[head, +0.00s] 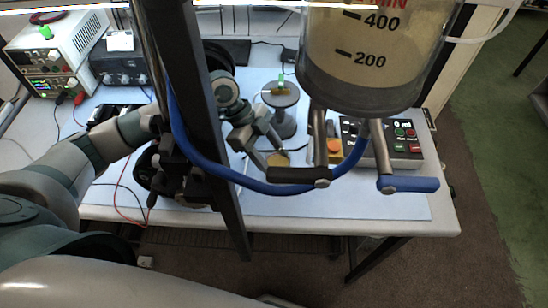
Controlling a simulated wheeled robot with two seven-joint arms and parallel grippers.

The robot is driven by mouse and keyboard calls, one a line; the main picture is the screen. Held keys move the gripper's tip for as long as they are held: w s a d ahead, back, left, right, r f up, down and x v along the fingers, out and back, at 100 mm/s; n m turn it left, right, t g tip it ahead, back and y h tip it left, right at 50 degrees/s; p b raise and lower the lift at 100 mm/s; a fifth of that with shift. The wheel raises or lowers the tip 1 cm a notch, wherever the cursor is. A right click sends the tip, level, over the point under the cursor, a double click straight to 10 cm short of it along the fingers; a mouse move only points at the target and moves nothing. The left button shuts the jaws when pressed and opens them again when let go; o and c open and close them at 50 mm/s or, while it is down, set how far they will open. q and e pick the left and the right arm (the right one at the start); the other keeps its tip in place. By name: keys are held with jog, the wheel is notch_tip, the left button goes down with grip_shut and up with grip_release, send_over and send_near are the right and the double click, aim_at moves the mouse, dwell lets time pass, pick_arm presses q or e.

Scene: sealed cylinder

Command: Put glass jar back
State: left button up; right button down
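A large clear cylinder (375,55) with scale marks 400 and 200 and a grey base hangs in the upper right, close to the camera. I cannot tell whether it is the glass jar. My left arm comes in from the left and passes behind a dark upright post. My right gripper is not in view.
A grey round-topped stand (281,95) is behind the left gripper. A button box (400,142) stands at the right. Power supplies (55,52) and cables fill the left. The table's front right is clear.

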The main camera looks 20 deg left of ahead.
pick_arm(q)
jog(key=o, duration=0.4)
jog(key=shift+r, duration=0.15)
jog(key=shift+a+r+b, duration=0.4)
jog(key=shift+a+r, duration=0.05)
jog(key=b+v, duration=0.4)
jog(key=v, duration=0.6)
jog(key=shift+r, duration=0.4)
jog(key=shift+a, duration=0.1)
